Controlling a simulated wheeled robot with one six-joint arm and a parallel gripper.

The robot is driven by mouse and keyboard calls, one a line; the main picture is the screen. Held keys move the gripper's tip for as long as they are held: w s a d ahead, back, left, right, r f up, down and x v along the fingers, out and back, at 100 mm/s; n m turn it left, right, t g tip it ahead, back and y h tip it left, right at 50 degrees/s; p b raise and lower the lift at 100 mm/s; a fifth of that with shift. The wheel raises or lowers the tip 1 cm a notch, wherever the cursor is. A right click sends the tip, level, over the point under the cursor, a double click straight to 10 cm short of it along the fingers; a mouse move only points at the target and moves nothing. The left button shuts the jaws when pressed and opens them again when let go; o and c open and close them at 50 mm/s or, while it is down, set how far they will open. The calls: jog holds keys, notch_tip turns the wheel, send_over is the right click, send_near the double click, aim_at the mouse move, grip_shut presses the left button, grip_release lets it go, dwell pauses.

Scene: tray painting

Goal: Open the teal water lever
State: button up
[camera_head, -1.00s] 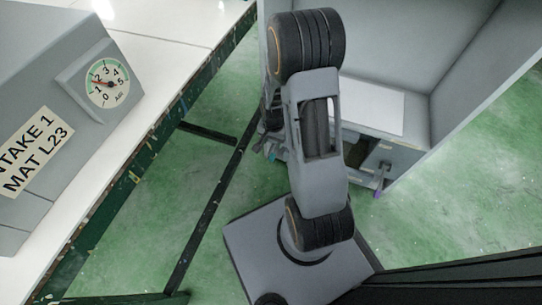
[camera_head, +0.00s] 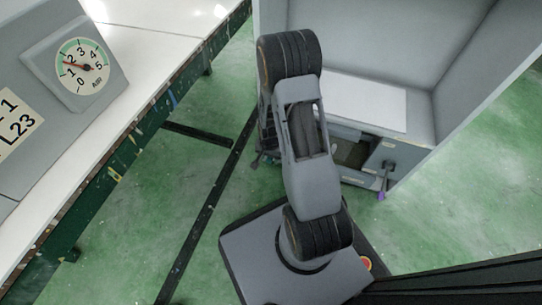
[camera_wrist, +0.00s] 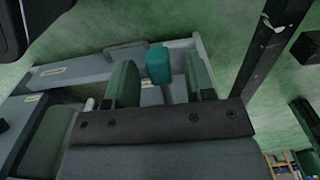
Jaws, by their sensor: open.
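The teal lever (camera_wrist: 158,62) shows in the wrist view as an upright teal block on a stem, in front of a grey cabinet. My gripper (camera_wrist: 160,80) is open, with one green finger on each side of the lever. Gaps show between the lever and both fingers, so neither visibly touches it. In the head view, my arm hides the lever and most of my gripper.
A grey booth (camera_head: 455,75) stands behind my arm, with a purple-tipped lever (camera_head: 381,195) on its lower front. A white-topped bench (camera_head: 160,45) at left carries a grey housing with an air gauge (camera_head: 82,67).

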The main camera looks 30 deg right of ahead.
grip_shut()
dwell(0.3)
